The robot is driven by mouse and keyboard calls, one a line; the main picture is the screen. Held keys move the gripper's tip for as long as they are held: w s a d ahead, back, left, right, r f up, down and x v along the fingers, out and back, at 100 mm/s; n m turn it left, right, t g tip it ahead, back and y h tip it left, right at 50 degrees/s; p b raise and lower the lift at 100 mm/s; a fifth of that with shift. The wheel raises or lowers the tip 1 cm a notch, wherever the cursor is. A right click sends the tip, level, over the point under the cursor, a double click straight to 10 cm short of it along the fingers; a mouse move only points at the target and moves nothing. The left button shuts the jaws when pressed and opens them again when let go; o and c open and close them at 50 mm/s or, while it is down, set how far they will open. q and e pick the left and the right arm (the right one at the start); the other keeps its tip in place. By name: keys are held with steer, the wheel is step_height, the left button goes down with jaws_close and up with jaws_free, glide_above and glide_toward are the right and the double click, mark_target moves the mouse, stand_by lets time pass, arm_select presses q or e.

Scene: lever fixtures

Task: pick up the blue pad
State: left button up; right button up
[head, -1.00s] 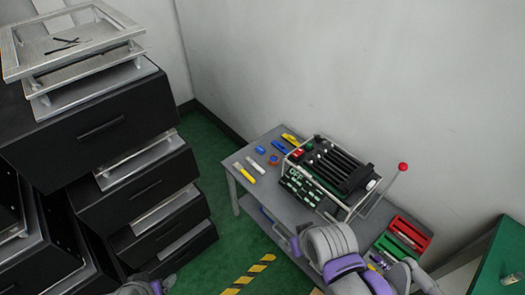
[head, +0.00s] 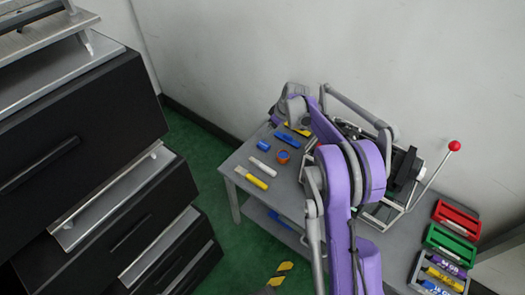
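Two blue items lie on the grey table: a flat blue piece (head: 286,136) and a short blue piece (head: 263,145) to its left. I cannot tell which is the blue pad. A round orange and blue item (head: 283,157) lies just below them in the picture. My purple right arm reaches up across the table, and its gripper (head: 283,110) is at the table's far edge, just beyond the flat blue piece. Its fingers are small and partly hidden, so their opening is unclear. My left gripper is not in view.
A white marker (head: 260,168) and a yellow tool (head: 251,177) lie near the table's left edge (head: 228,167). My arm partly hides the fixture with the red-knobbed lever (head: 454,146). Red (head: 456,220) and green (head: 450,245) trays stand at right. Black drawers (head: 80,140) fill the left.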

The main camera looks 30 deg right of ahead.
step_height(320, 180, down, 2)
steer(key=d, duration=0.1)
steer(key=b, duration=0.1)
glide_above(264, 145)
steer(key=s, duration=0.2)
steer(key=f, duration=0.5)
steer(key=shift+w+d, duration=0.15)
steer(key=shift+d, duration=0.25)
steer(key=b+x, duration=0.1)
steer(key=x, duration=0.4)
jaws_close()
